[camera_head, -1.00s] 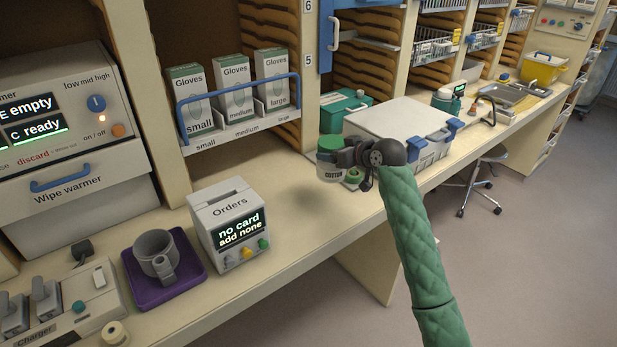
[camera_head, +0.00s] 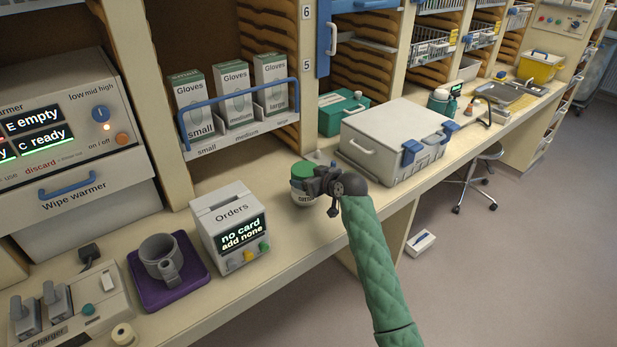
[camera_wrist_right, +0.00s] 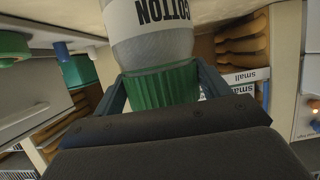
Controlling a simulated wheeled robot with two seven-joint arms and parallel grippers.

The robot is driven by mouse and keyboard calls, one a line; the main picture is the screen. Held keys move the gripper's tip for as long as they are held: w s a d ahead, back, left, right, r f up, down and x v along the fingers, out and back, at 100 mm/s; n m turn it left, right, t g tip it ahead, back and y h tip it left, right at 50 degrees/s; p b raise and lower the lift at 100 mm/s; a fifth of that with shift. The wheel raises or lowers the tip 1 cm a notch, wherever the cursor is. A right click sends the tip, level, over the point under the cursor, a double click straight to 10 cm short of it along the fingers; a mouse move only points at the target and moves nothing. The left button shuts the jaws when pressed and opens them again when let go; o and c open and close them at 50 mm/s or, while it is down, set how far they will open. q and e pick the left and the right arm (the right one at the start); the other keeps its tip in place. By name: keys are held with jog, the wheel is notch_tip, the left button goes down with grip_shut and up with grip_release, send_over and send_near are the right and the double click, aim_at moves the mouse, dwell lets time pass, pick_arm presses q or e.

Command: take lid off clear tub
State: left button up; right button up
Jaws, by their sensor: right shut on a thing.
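The clear tub (camera_head: 303,196) has a green lid (camera_head: 302,169) and a white label reading COTTON. It is upright over the counter, right of the Orders box; I cannot tell whether its base touches the counter. My right gripper (camera_head: 317,180) reaches it from the right and is shut on the green lid. In the right wrist view the ribbed green lid (camera_wrist_right: 160,86) sits between the two fingers, against the tub's see-through body (camera_wrist_right: 155,50), which appears upside down. No gap shows between lid and body. My left gripper is not in view.
The Orders box (camera_head: 230,227) and a grey mug (camera_head: 160,257) on a purple tray (camera_head: 192,278) stand left. A large white box (camera_head: 392,128) with blue latches and a teal case (camera_head: 340,115) stand behind right.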

jog(key=shift+f, duration=0.35)
jog(key=o, duration=1.9)
